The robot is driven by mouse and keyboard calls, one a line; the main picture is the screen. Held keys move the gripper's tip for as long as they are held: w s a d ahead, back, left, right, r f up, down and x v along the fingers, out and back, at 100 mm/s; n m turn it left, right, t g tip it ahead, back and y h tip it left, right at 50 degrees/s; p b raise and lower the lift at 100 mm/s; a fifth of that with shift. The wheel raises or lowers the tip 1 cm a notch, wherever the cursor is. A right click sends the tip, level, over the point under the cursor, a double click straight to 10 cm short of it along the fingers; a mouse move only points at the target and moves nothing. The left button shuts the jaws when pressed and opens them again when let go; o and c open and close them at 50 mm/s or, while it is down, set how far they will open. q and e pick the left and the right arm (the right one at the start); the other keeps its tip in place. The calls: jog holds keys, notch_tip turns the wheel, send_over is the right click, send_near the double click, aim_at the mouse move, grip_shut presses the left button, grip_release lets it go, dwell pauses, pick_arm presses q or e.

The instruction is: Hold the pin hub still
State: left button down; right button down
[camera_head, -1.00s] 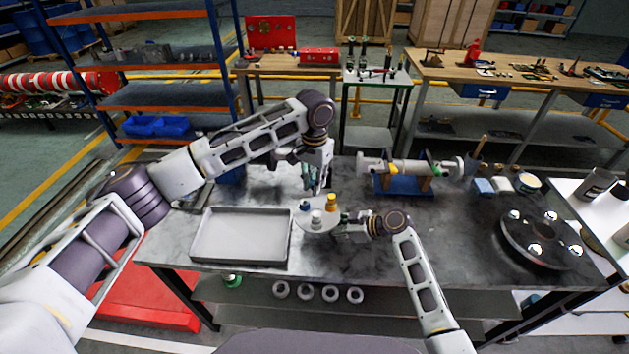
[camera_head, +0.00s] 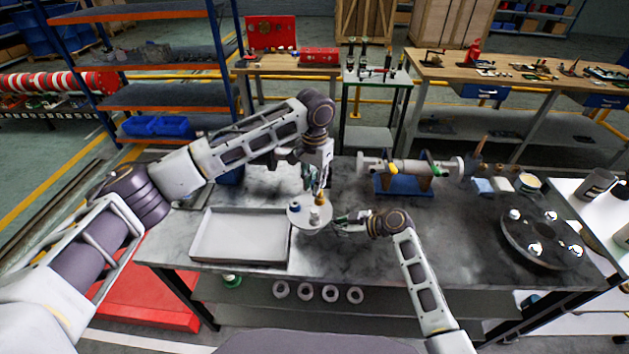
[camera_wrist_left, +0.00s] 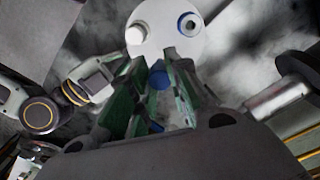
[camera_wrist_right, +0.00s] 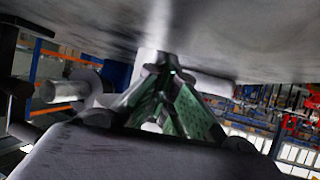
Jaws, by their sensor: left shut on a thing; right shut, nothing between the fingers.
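The pin hub (camera_head: 322,226) is a pale round disc on the bench, just right of the grey tray. It carries a white piece (camera_head: 315,215), a blue-and-white piece (camera_head: 295,207) and an orange piece (camera_head: 321,198). My left gripper (camera_head: 320,188) comes down from behind and is shut on the orange piece at the hub's back edge. The left wrist view shows the fingers (camera_wrist_left: 158,62) over the disc (camera_wrist_left: 165,20), their grip partly hidden. My right gripper (camera_head: 338,222) is shut and empty at the hub's right edge.
An empty grey tray (camera_head: 240,259) lies left of the hub. A pale cylinder assembly (camera_head: 408,168) rests on a blue stand (camera_head: 403,187) behind right. A dark round plate (camera_head: 520,240) with shiny balls lies far right. The bench middle right is clear.

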jog(key=c, duration=1.7)
grip_release()
jog(key=shift+d, duration=0.15)
jog(key=shift+v, duration=5.9)
